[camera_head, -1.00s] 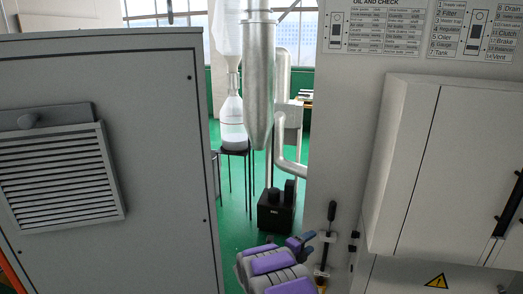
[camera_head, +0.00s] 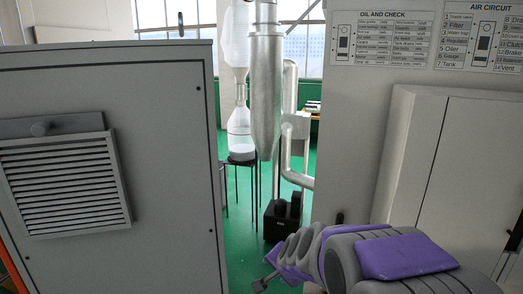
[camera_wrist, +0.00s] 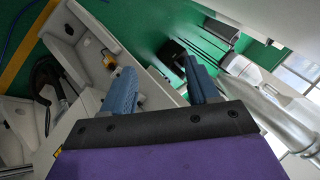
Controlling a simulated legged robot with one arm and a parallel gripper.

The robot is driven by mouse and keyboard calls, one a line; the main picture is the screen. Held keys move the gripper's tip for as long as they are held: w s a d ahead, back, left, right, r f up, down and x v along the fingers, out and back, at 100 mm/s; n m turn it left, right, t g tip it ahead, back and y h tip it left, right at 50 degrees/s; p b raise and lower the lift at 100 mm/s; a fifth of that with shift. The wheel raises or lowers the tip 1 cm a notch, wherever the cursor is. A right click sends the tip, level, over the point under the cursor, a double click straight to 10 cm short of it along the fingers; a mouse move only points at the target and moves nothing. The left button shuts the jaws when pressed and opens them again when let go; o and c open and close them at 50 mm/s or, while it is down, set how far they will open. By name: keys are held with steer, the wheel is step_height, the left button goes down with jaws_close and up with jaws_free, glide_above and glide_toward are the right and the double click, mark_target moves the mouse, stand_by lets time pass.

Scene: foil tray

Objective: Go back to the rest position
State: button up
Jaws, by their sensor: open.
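My gripper (camera_wrist: 161,80) shows in the wrist view as two blue fingers standing apart, with nothing between them. A grey-white panel edge and green floor lie beyond the fingers. In the head view my purple and grey arm reaches across the lower right, in front of the right cabinet. The fingers cannot be made out clearly there. No foil tray is in view.
A grey cabinet with a louvred vent (camera_head: 65,180) stands at left. A white cabinet (camera_head: 410,160) stands at right. Between them, a green-floored gap (camera_head: 238,225) holds a metal duct (camera_head: 266,95) and a black box (camera_head: 282,218). A black handle (camera_wrist: 44,80) shows in the wrist view.

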steer(key=s+d+n+g+h, duration=0.1)
steer(key=s+d+n+g, duration=0.1)
steer(key=s, duration=1.1)
steer(key=s+d+n+g, duration=0.3)
steer(key=s+d+g, duration=0.1)
steer(key=s, duration=0.8)
steer(key=s+d+n+g+h, duration=0.1)
steer(key=s+d+n+g, duration=0.2)
steer(key=s, duration=1)
steer(key=shift+s+d+f+h, duration=0.3)
steer(key=shift+d+f, duration=0.1)
steer(key=shift+d, duration=0.05)
